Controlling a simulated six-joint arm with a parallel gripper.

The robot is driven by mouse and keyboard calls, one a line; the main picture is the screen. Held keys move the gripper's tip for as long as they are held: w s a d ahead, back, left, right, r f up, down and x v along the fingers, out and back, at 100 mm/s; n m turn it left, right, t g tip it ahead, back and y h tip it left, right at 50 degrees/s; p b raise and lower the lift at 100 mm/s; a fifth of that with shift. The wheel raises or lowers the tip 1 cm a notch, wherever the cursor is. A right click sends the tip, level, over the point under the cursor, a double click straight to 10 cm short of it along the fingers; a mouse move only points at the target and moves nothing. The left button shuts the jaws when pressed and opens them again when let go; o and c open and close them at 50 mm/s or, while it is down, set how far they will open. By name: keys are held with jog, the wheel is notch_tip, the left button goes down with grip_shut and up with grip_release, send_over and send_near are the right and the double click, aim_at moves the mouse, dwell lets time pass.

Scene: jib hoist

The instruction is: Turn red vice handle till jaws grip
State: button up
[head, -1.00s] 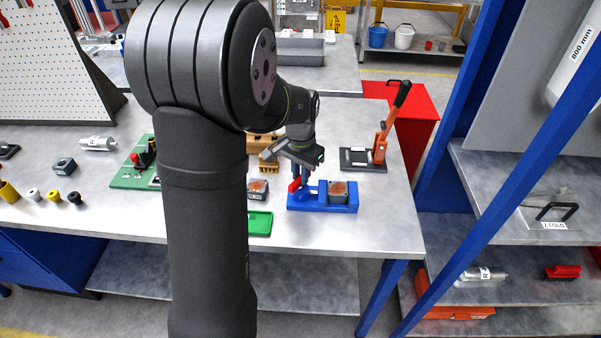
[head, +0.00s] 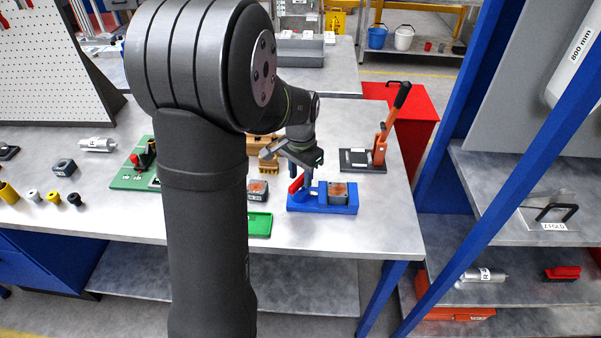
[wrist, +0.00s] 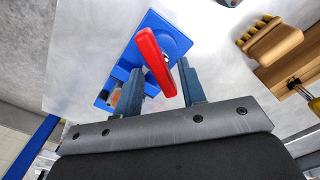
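The blue vice (head: 322,204) stands near the front edge of the bench in the head view. A grey block with a rusty-brown top (head: 338,190) sits in it at the right. The red handle (head: 296,184) is at the vice's left end; in the wrist view the red handle (wrist: 155,62) is a bar lying across the vice (wrist: 172,36). My gripper (head: 307,184) points down over the handle end. In the wrist view my gripper (wrist: 160,80) has its fingers apart, one on each side of the handle. I cannot tell whether either finger touches it.
A second grey block (head: 258,190) and a green tray (head: 259,224) lie left of the vice. An orange-handled toggle clamp (head: 381,140) stands behind it at the right. A wooden block with a brush (wrist: 275,42) is nearby. The bench right of the vice is clear.

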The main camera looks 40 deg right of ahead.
aim_at(301, 178)
jog(key=shift+r, duration=0.1)
notch_tip(301, 178, up, 17)
dwell(0.4)
jog(key=shift+r, duration=0.1)
